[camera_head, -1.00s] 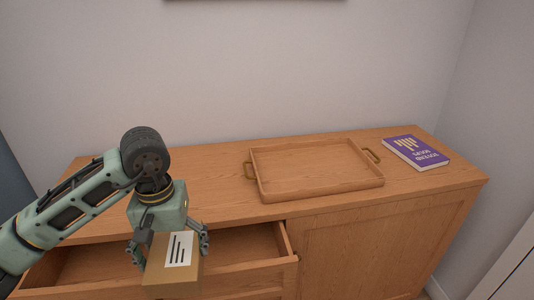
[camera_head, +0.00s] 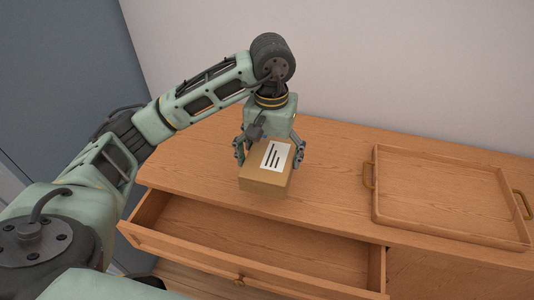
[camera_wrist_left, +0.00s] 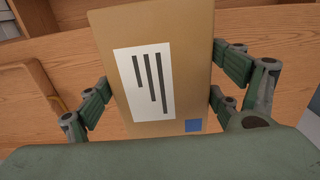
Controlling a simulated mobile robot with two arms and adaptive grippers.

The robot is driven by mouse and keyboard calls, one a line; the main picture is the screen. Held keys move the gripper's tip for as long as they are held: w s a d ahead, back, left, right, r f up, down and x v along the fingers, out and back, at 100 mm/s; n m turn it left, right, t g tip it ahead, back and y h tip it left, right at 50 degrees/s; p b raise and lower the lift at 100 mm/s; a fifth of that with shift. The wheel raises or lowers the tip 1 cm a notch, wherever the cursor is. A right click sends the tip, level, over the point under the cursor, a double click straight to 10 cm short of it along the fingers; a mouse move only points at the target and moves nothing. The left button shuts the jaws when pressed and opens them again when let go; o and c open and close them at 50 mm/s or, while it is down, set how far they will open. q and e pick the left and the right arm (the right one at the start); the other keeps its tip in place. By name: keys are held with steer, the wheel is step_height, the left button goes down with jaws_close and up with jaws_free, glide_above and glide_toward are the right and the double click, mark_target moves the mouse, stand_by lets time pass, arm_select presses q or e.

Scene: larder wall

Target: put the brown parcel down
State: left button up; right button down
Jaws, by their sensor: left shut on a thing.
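The brown parcel (camera_head: 264,178) is a small cardboard box with a white label with black lines. My left gripper (camera_head: 270,150) is shut on it, one finger on each side. In the head view the parcel shows over the cabinet top (camera_head: 330,190), behind the open drawer; I cannot tell whether it touches the wood. In the left wrist view the parcel (camera_wrist_left: 190,60) fills the middle between the fingers (camera_wrist_left: 165,95), with a blue square near its lower corner. My right gripper is not in view.
A wooden tray (camera_head: 376,208) with two handles stands to the right on the cabinet top and looks empty. The drawer (camera_head: 250,241) below is pulled out and looks empty. Cabinet top between parcel and tray is clear. A wall rises behind.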

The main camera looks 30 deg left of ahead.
arm_select(q)
steer(key=w+a+f+p, duration=0.1)
steer(key=a+f, duration=0.1)
steer(key=a, duration=0.1)
steer(key=w+a+f+p, duration=0.1)
steer(key=w+a+f, duration=0.1)
steer(key=a, duration=0.1)
steer(key=w+a+f, duration=0.1)
steer(key=a+f, duration=0.1)
steer(key=a, duration=0.1)
steer(key=shift+w+a+p, duration=0.1)
steer(key=shift+w+p, duration=0.3)
step_height(320, 180, down, 3)
steer(key=shift+f+p, duration=0.15)
steer(key=shift+p, duration=0.7)
steer(key=shift+f, duration=0.55)
steer(key=o, duration=1)
steer(key=shift+f, duration=0.1)
steer(key=o, duration=0.4)
steer(key=shift+c, duration=0.2)
